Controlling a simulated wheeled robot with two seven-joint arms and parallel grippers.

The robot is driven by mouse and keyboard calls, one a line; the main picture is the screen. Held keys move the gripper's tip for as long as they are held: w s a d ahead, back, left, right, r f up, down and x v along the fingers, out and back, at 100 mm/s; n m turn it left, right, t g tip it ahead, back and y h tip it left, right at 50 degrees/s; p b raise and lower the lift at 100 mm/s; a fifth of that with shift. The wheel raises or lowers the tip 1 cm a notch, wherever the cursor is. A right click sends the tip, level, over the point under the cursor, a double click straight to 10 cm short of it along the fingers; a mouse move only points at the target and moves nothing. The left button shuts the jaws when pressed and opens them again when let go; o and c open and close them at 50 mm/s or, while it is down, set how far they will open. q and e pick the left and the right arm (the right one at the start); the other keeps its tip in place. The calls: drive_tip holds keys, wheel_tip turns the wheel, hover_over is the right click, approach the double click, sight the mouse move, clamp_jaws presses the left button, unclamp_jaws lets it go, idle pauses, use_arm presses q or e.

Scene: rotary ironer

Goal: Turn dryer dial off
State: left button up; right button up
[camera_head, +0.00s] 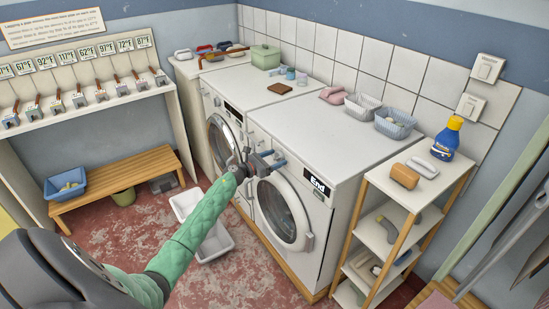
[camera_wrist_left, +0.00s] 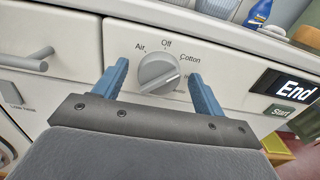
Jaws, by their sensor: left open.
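The dryer (camera_head: 330,145) is the right-hand white front-loader, with a round door (camera_head: 282,213) and a display reading "End" (camera_wrist_left: 290,86). Its round grey dial (camera_wrist_left: 159,73) shows in the left wrist view, with "Air", "Off" and "Cotton" printed around it and one more label partly hidden by a finger. The dial's pale ridge slants, with its right end raised toward the hidden label and away from "Off". My left gripper (camera_head: 266,160) is open, with one blue finger on each side of the dial; I cannot tell whether they touch it. In the head view my gripper hides the dial.
A second white machine (camera_head: 230,100) stands to the left. A grey handle (camera_wrist_left: 27,60) sticks out left of the dial. A "Start" button (camera_wrist_left: 280,111) lies below the display. A white shelf unit (camera_head: 400,195) stands right of the dryer, and white bins (camera_head: 213,243) sit on the floor.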

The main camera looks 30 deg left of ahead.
use_arm(q)
drive_tip(key=c, duration=1)
use_arm(e)
drive_tip(key=shift+s+d+f, duration=0.1)
drive_tip(key=shift+s+d, duration=0.05)
use_arm(q)
drive_tip(key=shift+o, duration=0.2)
drive_tip(key=n+b, duration=0.1)
drive_tip(key=n, duration=0.8)
drive_tip(key=shift+w+a+f+b, duration=0.1)
drive_tip(key=shift+a+b, duration=0.1)
drive_tip(key=shift+b, duration=0.2)
use_arm(e)
drive_tip(key=r, duration=0.1)
drive_tip(key=w+r, duration=0.1)
drive_tip(key=w+a+r, duration=0.1)
drive_tip(key=shift+r, duration=0.25)
drive_tip(key=shift+s+a, duration=0.1)
drive_tip(key=shift+a, duration=0.15)
